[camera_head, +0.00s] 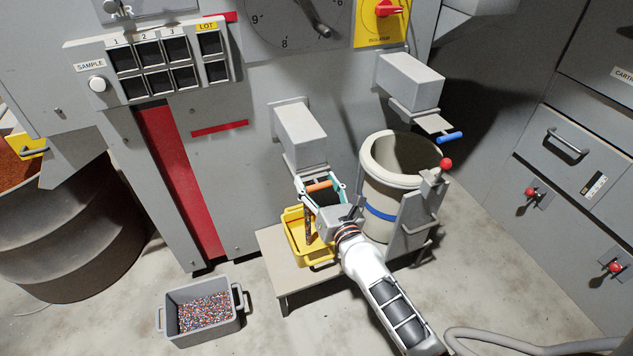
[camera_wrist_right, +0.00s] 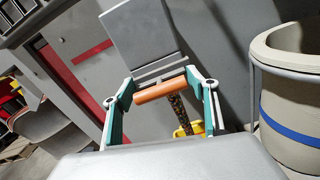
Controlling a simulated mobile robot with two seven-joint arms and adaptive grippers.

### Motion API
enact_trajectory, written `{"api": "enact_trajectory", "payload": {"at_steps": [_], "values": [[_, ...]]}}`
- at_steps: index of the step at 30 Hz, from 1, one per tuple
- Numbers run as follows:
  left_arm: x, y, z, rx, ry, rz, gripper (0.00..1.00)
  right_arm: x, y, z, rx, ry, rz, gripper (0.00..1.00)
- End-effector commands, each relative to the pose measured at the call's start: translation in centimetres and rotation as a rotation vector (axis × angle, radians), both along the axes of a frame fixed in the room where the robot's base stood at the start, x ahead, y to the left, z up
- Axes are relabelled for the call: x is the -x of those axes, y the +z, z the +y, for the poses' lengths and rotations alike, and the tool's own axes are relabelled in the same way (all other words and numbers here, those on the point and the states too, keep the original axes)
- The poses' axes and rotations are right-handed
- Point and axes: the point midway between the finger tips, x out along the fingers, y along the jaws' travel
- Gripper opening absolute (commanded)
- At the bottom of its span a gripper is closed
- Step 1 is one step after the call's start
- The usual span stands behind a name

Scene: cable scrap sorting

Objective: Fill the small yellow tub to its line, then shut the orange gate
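The small yellow tub (camera_head: 318,258) stands on a low bench below the left chute, and a bit of it shows in the wrist view (camera_wrist_right: 188,130). A dark speckled stream of granules (camera_head: 308,226) falls from the chute into it; the stream also shows in the wrist view (camera_wrist_right: 178,108). A reddish line shows inside the tub, but the fill level is hard to see. The orange gate handle (camera_head: 320,186) lies between the fingertips of my right gripper (camera_wrist_right: 162,90), which appear to press on its two ends. The gate looks pulled out. My left gripper is not in view.
A large cream bin (camera_head: 374,198) with a blue band stands right of the bench (camera_head: 275,262), under a chute with a blue handle (camera_head: 450,137). A grey crate (camera_head: 172,323) of mixed granules sits on the floor at left. A hose (camera_head: 500,342) lies lower right.

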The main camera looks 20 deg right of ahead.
Motion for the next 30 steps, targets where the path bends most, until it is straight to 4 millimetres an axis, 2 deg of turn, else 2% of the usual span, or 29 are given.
{"api": "enact_trajectory", "payload": {"at_steps": [1,2,12,16,20,30], "values": [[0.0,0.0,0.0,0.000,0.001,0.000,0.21,0.0,0.1,0.0,0.002,0.000,-0.001,0.68],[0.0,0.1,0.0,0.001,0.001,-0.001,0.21,0.0,0.1,0.0,0.002,0.000,-0.001,0.75],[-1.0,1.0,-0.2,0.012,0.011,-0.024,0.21,0.0,0.0,0.0,0.001,0.000,0.000,0.75],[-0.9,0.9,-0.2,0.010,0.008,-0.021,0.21,0.8,-0.1,0.0,-0.001,0.000,0.001,0.75],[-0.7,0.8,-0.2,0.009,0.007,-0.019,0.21,2.7,-0.2,-0.1,-0.002,-0.001,0.002,0.75],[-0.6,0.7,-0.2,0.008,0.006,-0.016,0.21,9.3,-0.1,-0.3,0.001,0.000,0.002,0.75]]}}
